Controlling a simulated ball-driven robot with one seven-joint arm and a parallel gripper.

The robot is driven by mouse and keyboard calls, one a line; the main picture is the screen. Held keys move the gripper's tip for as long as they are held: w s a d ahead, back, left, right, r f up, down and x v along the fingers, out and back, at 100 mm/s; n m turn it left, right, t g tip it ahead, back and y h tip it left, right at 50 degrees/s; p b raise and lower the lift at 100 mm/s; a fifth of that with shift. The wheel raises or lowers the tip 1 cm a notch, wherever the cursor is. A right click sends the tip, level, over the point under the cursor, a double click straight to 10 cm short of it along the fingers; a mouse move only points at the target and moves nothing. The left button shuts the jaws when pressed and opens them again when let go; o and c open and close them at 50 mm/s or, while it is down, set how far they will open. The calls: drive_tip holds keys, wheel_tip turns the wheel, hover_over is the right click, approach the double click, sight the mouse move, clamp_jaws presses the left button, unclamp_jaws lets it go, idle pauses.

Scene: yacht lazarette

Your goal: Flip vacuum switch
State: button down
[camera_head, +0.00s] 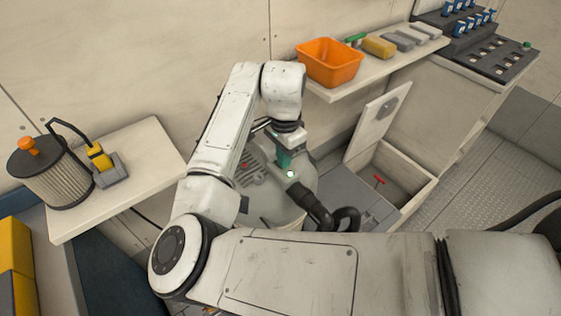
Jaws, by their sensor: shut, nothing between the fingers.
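The vacuum (300,190) is a pale round canister with a grey top, standing low behind my arm. A black hose (318,208) leaves its front right side. A small red spot (245,165) shows on the grey ribbed part of its top; I cannot tell whether this is the switch. My gripper (285,165) points down over the vacuum's top, right of the red spot. It is shut and empty, with green-teal parts, and a bright white spot shows just below it. I cannot tell whether the fingertips touch the vacuum. My arm hides part of the canister.
A left bench (150,150) holds a pleated filter (55,182) and a yellow-and-grey device (104,165). A right shelf (345,90) carries an orange bin (330,65) and several blocks. An open floor hatch (405,170) lies right of the vacuum, its lid (372,125) raised.

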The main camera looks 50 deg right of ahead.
drive_tip(key=shift+f, duration=0.3)
wheel_tip(320, 180, up, 7)
drive_tip(key=p, duration=0.6)
idle(0.5)
drive_tip(key=shift+d, duration=0.1)
idle(0.4)
